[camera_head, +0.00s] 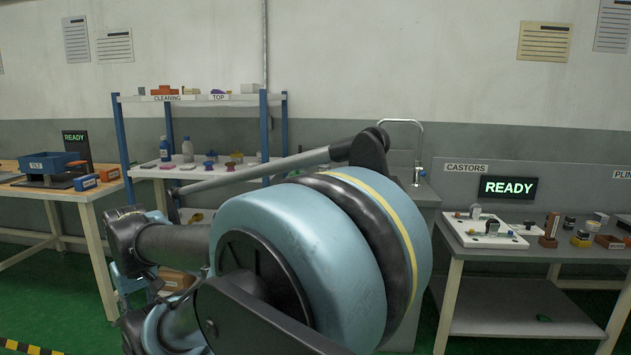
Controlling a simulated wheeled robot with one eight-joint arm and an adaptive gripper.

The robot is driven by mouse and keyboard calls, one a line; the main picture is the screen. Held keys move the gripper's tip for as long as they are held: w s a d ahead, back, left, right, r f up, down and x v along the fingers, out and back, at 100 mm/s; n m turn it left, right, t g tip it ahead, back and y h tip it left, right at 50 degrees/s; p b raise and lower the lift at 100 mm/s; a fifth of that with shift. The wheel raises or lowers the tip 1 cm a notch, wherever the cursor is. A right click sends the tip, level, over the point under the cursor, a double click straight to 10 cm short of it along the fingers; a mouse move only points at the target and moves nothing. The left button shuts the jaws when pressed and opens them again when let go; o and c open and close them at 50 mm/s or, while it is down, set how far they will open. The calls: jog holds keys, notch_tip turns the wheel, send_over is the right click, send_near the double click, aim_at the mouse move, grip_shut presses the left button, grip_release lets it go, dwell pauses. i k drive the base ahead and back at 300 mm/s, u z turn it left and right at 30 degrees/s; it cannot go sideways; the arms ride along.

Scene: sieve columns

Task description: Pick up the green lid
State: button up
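I cannot pick out a green lid for certain in the head view. My own folded blue-grey arm fills the middle of the picture and hides much of the rack's lower part and the sink area. My gripper cannot be made out.
The rack (118,135) holds bottles and small coloured items. A wooden bench (25,190) with a blue bin (48,164) stands left. The right bench (490,240), signed CASTORS, carries a white board (470,237) and small blocks. Green floor shows at lower left.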

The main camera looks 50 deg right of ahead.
aim_at(321, 168)
jog(key=k, duration=0.55)
jog(key=z, duration=1.7)
jog(key=i, duration=0.75)
jog(key=z, duration=0.1)
